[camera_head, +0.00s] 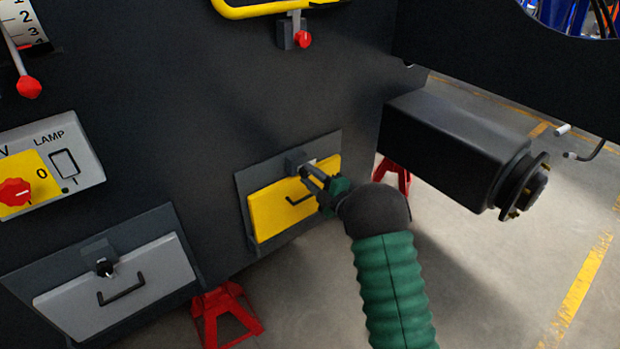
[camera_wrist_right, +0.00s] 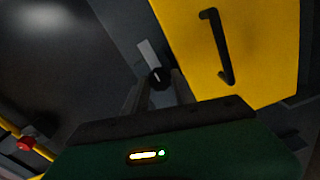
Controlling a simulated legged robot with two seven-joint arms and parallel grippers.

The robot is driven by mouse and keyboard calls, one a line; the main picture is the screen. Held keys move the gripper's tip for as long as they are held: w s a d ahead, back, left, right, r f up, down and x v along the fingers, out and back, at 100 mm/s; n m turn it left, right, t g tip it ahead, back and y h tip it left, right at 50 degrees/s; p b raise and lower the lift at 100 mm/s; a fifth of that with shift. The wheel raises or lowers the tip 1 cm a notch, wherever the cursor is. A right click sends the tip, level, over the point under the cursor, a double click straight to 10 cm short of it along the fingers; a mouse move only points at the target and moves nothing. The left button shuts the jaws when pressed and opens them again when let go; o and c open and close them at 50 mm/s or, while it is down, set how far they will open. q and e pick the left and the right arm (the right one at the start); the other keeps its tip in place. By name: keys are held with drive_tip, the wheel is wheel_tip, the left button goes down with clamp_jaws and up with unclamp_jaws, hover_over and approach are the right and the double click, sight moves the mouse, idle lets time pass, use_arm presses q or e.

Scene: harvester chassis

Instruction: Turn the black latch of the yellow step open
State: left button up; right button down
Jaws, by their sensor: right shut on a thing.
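The yellow step (camera_head: 272,213) is a flat panel in a dark frame on the chassis, with a black handle (camera_head: 299,199) on its face. It also fills the upper right of the right wrist view (camera_wrist_right: 262,40). The black latch (camera_wrist_right: 158,77) sits at the step's upper edge beside a light grey plate. My right gripper (camera_head: 309,173) reaches in from the lower right, and its fingers (camera_wrist_right: 158,90) are shut on the latch. The fingers partly hide the latch in the head view. My left gripper is out of view.
A grey panel (camera_head: 145,270) with its own black latch (camera_head: 105,267) is at lower left. A lamp switch panel (camera_head: 40,170) is above it. Red stands (camera_head: 226,308) are below. A black axle (camera_head: 455,150) juts out right of my arm.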

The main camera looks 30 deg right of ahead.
drive_tip(key=shift+s+a+f, duration=0.1)
drive_tip(key=shift+f, duration=0.25)
drive_tip(key=c, duration=1.4)
unclamp_jaws()
drive_tip(key=o, duration=0.4)
drive_tip(key=shift+r, duration=0.2)
drive_tip(key=shift+c, duration=0.2)
drive_tip(key=s+d+p, duration=0.1)
drive_tip(key=s+p, duration=0.1)
drive_tip(key=s, duration=1.4)
drive_tip(key=shift+s+d, duration=0.2)
drive_tip(key=shift+s, duration=0.15)
drive_tip(key=shift+f, duration=0.1)
